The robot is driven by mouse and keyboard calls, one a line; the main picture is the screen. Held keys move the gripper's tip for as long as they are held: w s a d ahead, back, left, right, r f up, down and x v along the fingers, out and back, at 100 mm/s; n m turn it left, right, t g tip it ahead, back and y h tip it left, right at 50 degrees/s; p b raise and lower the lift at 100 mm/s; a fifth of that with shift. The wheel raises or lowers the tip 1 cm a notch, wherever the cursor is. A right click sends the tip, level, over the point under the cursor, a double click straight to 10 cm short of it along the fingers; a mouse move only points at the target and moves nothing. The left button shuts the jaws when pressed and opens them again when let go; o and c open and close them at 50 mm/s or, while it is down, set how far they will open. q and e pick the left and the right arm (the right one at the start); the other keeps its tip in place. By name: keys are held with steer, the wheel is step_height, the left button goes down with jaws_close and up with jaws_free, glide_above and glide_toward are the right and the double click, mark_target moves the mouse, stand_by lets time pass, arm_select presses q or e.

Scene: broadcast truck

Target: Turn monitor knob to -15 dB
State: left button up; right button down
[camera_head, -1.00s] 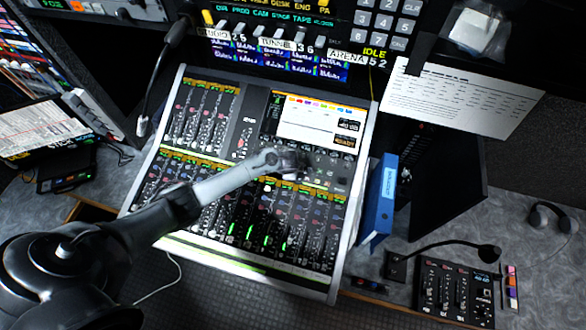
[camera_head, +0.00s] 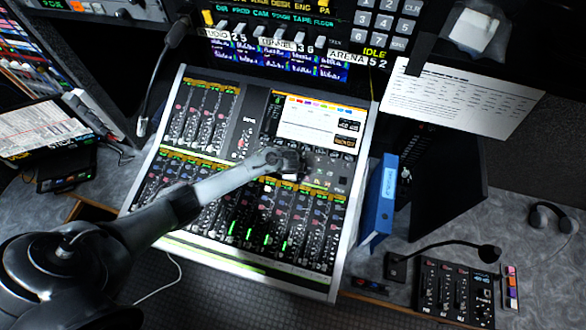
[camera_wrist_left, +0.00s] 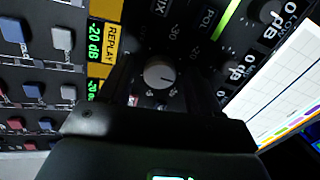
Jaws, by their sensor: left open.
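The mixing console (camera_head: 346,225) fills the middle of the head view. My left gripper (camera_head: 291,170) is over its upper middle, just below the console screen (camera_head: 305,122), and covers the controls beneath it. In the left wrist view, a round pale grey knob (camera_wrist_left: 158,74) with a dark pointer line sits between the open fingers of my left gripper (camera_wrist_left: 160,92). Its pointer aims roughly to the right in that view. Dial marks, one of them reading -30, surround it. I cannot tell whether the fingers touch the knob. My right gripper is not in view.
Green -20 dB readouts (camera_wrist_left: 94,42) show beside the knob, with button rows beyond. A blue binder (camera_head: 380,205) stands right of the console. A small control box (camera_head: 455,290) and headphones (camera_head: 551,215) lie at right.

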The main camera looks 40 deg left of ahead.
arm_select(q)
steer(key=p+v, duration=0.2)
steer(key=v, duration=0.8)
steer(key=shift+r, duration=0.35)
steer(key=shift+s, duration=0.1)
